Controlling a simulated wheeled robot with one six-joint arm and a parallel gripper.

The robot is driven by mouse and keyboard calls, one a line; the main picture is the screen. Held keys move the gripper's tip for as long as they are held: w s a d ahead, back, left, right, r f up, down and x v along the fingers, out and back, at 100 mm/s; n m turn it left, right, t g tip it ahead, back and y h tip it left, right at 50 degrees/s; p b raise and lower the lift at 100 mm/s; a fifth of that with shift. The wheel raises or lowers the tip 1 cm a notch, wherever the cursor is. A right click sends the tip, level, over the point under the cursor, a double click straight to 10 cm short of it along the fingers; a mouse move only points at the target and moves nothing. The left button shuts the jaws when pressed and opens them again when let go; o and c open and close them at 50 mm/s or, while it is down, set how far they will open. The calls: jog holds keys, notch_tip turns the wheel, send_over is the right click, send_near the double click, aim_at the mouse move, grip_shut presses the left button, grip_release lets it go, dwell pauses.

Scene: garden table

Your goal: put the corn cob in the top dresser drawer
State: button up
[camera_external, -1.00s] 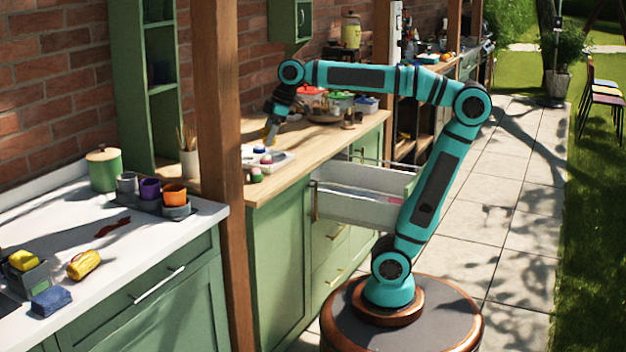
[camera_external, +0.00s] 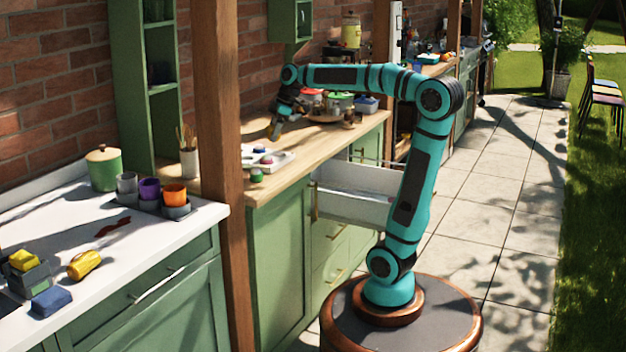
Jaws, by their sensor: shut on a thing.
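My gripper (camera_external: 276,128) is shut on a small yellowish-tan thing (camera_external: 274,132), held above the wooden counter near the white tray. It may be the corn cob, but it is too small and partly hidden by the fingers to be sure. The top dresser drawer (camera_external: 353,208) is pulled out from the green dresser (camera_external: 277,257). Its light interior shows, and no corn cob is visible in it. My gripper is to the left of the drawer and higher than it.
A white tray (camera_external: 284,163) with small round things and a green-topped item (camera_external: 257,175) are on the wooden counter. Bowls (camera_external: 340,100) stand behind. A wooden post (camera_external: 219,180) rises at left. A yellow thing (camera_external: 84,265) lies on the white counter.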

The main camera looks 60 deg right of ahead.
jog(key=s+d+f, duration=0.1)
jog(key=d+f, duration=0.2)
jog(key=d, duration=0.8)
jog(key=s+d+f, duration=0.2)
jog(key=d+f, duration=0.1)
jog(key=d, duration=0.8)
jog(key=s+d+f, duration=0.2)
jog(key=d+f, duration=0.1)
jog(key=d, duration=0.8)
jog(key=shift+d, duration=0.35)
jog(key=s+d+f, duration=0.3)
jog(key=s+d, duration=0.4)
jog(key=d, duration=0.3)
jog(key=shift+n, duration=0.7)
jog(key=s+d+f, duration=0.1)
jog(key=s+f, duration=0.4)
jog(key=f, duration=0.2)
jog(key=s+d+f, duration=0.1)
jog(key=s+f, duration=0.5)
jog(key=f, duration=0.2)
jog(key=s+f, duration=0.5)
jog(key=f, duration=0.3)
jog(key=shift+s+d+f, duration=0.2)
jog(key=shift+s+d, duration=0.15)
jog(key=shift+d, duration=0.05)
jog(key=w+a, duration=1.2)
jog(key=shift+w+a, duration=0.3)
jog(key=shift+a+f, duration=0.1)
jog(key=shift+f, duration=1.65)
jog(key=shift+f, duration=0.1)
